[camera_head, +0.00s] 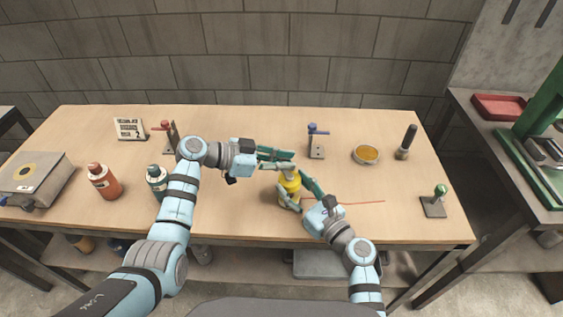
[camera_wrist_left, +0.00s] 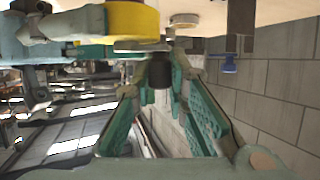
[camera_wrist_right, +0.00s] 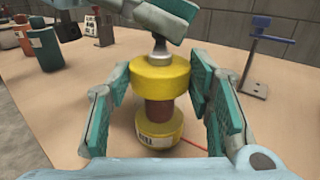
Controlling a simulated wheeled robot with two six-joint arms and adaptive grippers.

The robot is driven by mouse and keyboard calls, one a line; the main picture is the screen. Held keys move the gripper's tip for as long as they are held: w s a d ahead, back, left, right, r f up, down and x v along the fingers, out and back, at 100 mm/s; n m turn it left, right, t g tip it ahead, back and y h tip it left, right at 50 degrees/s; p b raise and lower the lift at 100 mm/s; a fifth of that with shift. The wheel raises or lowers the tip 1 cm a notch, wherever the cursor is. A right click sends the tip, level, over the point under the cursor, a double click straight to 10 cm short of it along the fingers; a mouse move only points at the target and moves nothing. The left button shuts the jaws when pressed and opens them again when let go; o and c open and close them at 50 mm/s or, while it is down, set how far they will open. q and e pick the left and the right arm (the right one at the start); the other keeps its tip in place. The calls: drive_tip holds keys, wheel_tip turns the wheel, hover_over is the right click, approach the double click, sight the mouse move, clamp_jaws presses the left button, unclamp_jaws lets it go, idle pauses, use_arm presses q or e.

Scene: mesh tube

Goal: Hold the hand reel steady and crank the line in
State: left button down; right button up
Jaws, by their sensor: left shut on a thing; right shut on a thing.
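The yellow hand reel (camera_head: 288,186) stands upright near the front of the table. It has two yellow flanges and a brown middle (camera_wrist_right: 159,112) in the right wrist view. A thin red line (camera_head: 355,203) runs from it to the right across the table. My right gripper (camera_head: 291,191) is shut on the reel, one finger on each side. My left gripper (camera_head: 291,163) is above the reel, shut on the dark crank knob (camera_wrist_left: 158,75). The grey crank arm (camera_wrist_left: 143,45) lies across the reel's top. The fingers partly hide the crank in the head view.
Red (camera_head: 103,181) and dark green (camera_head: 157,182) bottles, a sign (camera_head: 129,129) and a grey box (camera_head: 35,177) stand to the left. Stands, an amber dish (camera_head: 366,154), a dark cylinder (camera_head: 406,142) and a green-knobbed stand (camera_head: 434,205) are behind and right.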

use_arm(q)
drive_tip(key=shift+w+d+m+g+h, duration=0.15)
drive_tip(key=shift+m+g+h, duration=0.15)
drive_tip(key=shift+m+g, duration=0.35)
drive_tip(key=c, duration=1.5)
unclamp_jaws()
drive_tip(key=shift+c, duration=0.2)
drive_tip(key=v, duration=1.2)
